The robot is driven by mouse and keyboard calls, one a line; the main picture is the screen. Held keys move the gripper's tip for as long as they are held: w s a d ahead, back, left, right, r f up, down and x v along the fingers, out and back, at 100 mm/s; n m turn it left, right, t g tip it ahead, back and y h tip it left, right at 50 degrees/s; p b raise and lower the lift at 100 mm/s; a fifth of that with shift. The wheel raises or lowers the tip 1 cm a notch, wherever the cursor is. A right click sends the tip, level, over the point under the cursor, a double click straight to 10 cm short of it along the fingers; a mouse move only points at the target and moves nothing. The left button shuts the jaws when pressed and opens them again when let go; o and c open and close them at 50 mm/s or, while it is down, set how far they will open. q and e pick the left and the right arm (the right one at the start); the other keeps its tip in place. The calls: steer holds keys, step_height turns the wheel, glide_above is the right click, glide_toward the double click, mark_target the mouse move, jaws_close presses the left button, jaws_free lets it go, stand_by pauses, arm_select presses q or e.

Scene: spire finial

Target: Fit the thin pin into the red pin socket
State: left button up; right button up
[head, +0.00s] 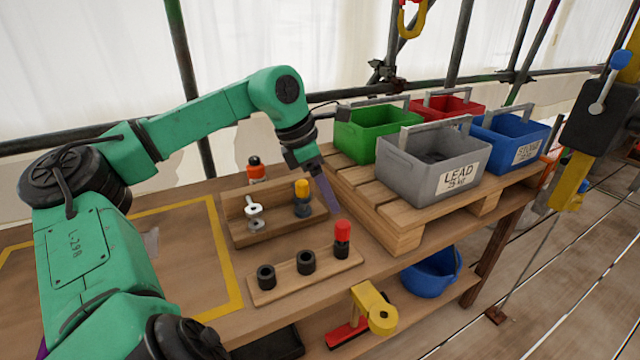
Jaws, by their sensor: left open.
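My left gripper (322,188) is open and points down just right of a small wooden tray (284,232); its dark purple fingers look empty. In the tray stand a silver metal piece (253,212) and a dark piece with a yellow top (302,198). In front, a wooden strip (285,284) holds black round sockets at the left (266,277) and middle (306,262). At its right end stands a black piece with a red top (342,236). I cannot tell which piece is the thin pin or which socket is the red one. My right gripper is out of view.
A pallet (400,236) bears a grey bin (420,170) marked LEAD, a green bin (362,135), a red bin (445,106) and a blue bin (508,140). An orange-red bottle (256,172) stands behind the tray. Below are a blue bowl (432,278) and a yellow-red tool (372,310).

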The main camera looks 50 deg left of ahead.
arm_select(q)
steer(key=v, duration=0.4)
steer(key=shift+r, duration=0.15)
stand_by(0.4)
